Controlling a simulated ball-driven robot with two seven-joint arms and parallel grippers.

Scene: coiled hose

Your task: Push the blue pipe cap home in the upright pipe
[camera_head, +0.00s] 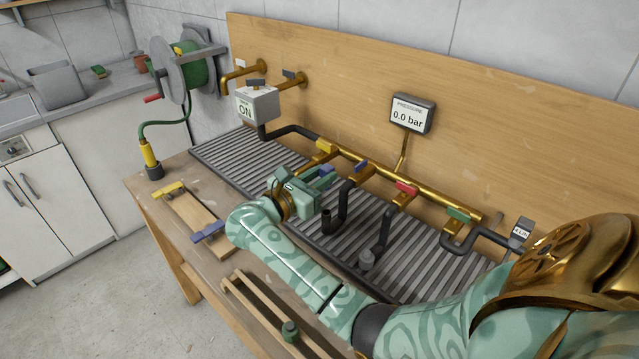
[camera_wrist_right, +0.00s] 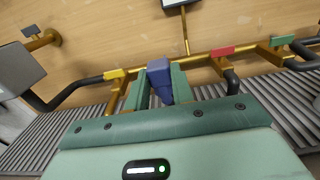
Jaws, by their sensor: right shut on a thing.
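My right gripper (camera_head: 324,177) reaches over the slatted drain grate, its jaws shut on a blue piece that looks like the blue pipe cap (camera_wrist_right: 160,72). In the wrist view the cap sits between the two green fingers. The upright pipe (camera_head: 326,218) is a short black stub with its open mouth facing up. It stands just below and in front of the fingers in the head view, and the cap appears apart from it. The pipe is hidden in the wrist view. My left gripper is not in view.
A brass manifold carries yellow (camera_head: 325,147), blue (camera_head: 361,166), red (camera_head: 406,188) and green (camera_head: 458,214) valve handles. A gauge (camera_head: 411,113) reads 0.0 bar. A grey-ended pipe (camera_head: 367,260) stands to the right. A wooden piece with yellow and blue parts (camera_head: 208,232) lies on the bench.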

